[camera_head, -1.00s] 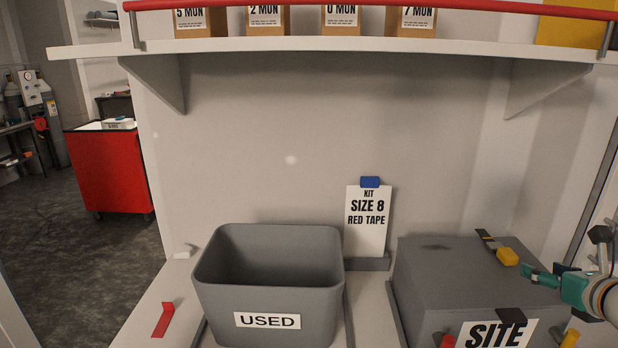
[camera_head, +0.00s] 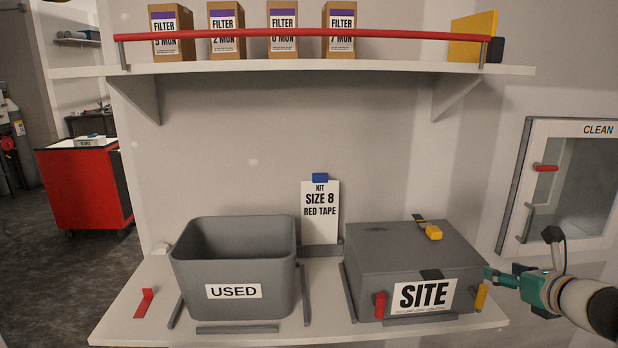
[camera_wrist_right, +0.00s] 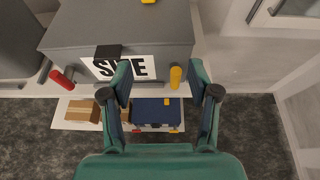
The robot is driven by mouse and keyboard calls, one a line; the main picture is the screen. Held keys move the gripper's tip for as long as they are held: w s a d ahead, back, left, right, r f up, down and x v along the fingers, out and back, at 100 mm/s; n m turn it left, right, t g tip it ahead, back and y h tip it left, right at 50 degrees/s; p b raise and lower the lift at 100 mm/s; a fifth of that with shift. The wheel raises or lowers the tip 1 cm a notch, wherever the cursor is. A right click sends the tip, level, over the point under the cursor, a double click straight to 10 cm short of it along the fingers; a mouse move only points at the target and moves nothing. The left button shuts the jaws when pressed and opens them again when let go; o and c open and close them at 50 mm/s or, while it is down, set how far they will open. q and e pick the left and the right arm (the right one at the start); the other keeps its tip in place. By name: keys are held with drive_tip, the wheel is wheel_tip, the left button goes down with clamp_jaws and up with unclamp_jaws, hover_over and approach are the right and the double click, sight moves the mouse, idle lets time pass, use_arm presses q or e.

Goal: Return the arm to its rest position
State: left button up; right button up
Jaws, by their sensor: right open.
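My right gripper (camera_head: 497,277) is at the right of the head view, just off the right end of the bench, beside the grey SITE box (camera_head: 400,247). In the right wrist view my right gripper (camera_wrist_right: 160,78) is open with nothing between its fingertips. Beyond the fingers are the SITE box's front and its yellow latch (camera_wrist_right: 176,77). The lid of the SITE box is down, with a red latch (camera_head: 380,305) at the left and a yellow latch (camera_head: 481,297) at the right. My left gripper is not in view.
An open grey USED bin (camera_head: 235,265) stands left of the box. A KIT card (camera_head: 320,212) stands behind. A shelf (camera_head: 300,71) with a red rail and filter boxes runs above. A CLEAN cabinet (camera_head: 530,190) is at the right. A blue case (camera_wrist_right: 157,112) lies below the bench.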

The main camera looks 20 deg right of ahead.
drive_tip(key=w+a+f+n+g+y, duration=0.25)
drive_tip(key=w+a+f+y, duration=0.4)
drive_tip(key=a+f, duration=0.7)
drive_tip(key=a+f+n+g+y, duration=0.1)
drive_tip(key=a+f+n+g, duration=0.35)
drive_tip(key=a+f, duration=0.85)
drive_tip(key=s+a+f+n+g, duration=0.2)
drive_tip(key=s+a+f+n, duration=0.6)
drive_tip(key=n, duration=0.7)
drive_tip(key=s+a+f+n+g, duration=0.3)
drive_tip(key=s+a+f+n, duration=0.5)
drive_tip(key=s+f+n, duration=0.3)
drive_tip(key=s+n, duration=0.1)
drive_tip(key=n, duration=0.2)
drive_tip(key=shift+s+a+n+g, duration=0.15)
drive_tip(key=shift+s+n+g, duration=0.15)
drive_tip(key=shift+s+n, duration=0.1)
drive_tip(key=shift+w+f, duration=0.1)
drive_tip(key=shift+f, duration=0.05)
